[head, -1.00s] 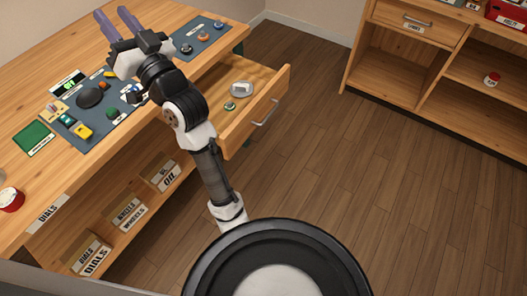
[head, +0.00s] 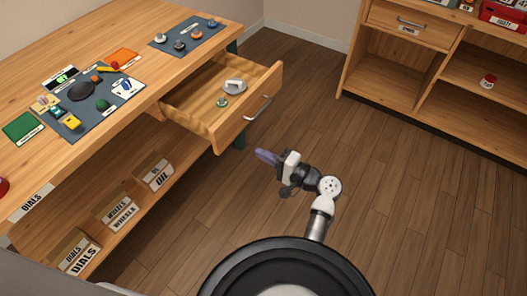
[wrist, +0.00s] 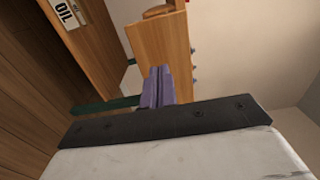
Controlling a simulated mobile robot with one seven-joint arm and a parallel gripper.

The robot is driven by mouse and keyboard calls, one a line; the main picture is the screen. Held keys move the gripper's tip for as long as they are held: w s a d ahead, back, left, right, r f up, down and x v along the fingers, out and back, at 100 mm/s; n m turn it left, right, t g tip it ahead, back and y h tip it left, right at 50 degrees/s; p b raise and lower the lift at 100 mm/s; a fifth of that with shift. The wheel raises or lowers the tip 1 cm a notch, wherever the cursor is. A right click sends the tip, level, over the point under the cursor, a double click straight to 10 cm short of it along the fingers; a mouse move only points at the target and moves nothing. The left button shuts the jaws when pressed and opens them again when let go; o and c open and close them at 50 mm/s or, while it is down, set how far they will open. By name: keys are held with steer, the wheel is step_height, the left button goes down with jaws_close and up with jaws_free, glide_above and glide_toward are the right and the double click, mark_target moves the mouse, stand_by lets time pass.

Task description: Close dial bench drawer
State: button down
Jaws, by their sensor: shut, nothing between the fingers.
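The bench drawer (head: 231,131) is pulled open from the wooden bench (head: 40,95). Its front has a metal handle (head: 258,108). A grey round part (head: 233,86) and a small green part (head: 222,102) lie inside it. My gripper (head: 266,157) is in front of the drawer and apart from it in the head view, with its purple fingers together and empty. In the wrist view, the purple fingers (wrist: 157,88) point toward a wooden panel (wrist: 160,45) that looks like the drawer, seen from low down.
Dial parts lie on dark mats (head: 188,35) on the bench top. Labelled boxes (head: 152,177) stand on the shelf below. A wooden shelf unit (head: 425,60) stands at the right. The floor (head: 400,180) between is clear.

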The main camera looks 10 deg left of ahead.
mark_target(226, 135)
steer(key=p+x, duration=0.2)
steer(key=x, duration=0.8)
steer(key=shift+w+a, duration=0.15)
steer(key=shift+a, duration=0.2)
steer(key=b+x, duration=0.4)
steer(key=x, duration=0.7)
steer(key=b+x, duration=0.3)
steer(key=x, duration=0.8)
steer(key=shift+w+a+f+b, duration=0.1)
steer(key=shift+a+f+b, duration=0.15)
steer(key=shift+a+b, duration=0.15)
steer(key=shift+w+a, duration=0.2)
steer(key=shift+a, duration=0.35)
steer(key=shift+r+b, duration=0.3)
steer(key=shift+r, duration=0.05)
steer(key=shift+a+r, duration=0.1)
steer(key=shift+a, duration=0.05)
